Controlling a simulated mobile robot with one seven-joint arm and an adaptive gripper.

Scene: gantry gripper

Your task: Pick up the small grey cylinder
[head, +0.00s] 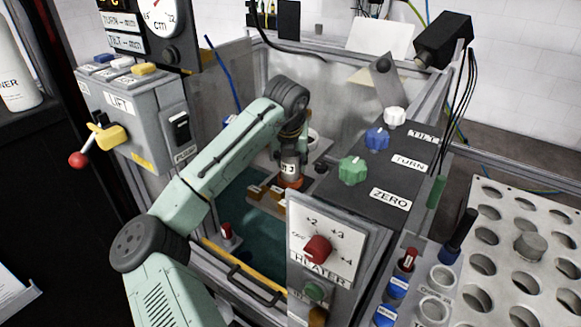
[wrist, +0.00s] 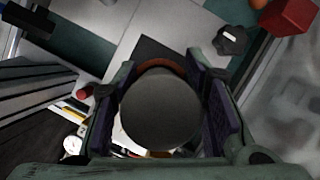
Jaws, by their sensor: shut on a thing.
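A small grey cylinder (head: 290,164) with a dark marking stands upright inside the walled bay, above an orange-red ring. In the wrist view its round dark grey top (wrist: 160,112) fills the space between the fingers, and an orange rim shows just behind it. My gripper (wrist: 161,105) is shut on this cylinder, with a finger pad at each side. In the head view my arm reaches down into the bay, and the fingers are mostly hidden by the arm. How far the cylinder is from its support cannot be told.
A perforated rack (head: 492,315) at the right holds another grey round piece (head: 530,246). A heater box (head: 327,243) with a red knob stands at the bay's front. A knob panel (head: 400,150) lies to the right, and a lift box (head: 135,115) to the left. Walls enclose the bay.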

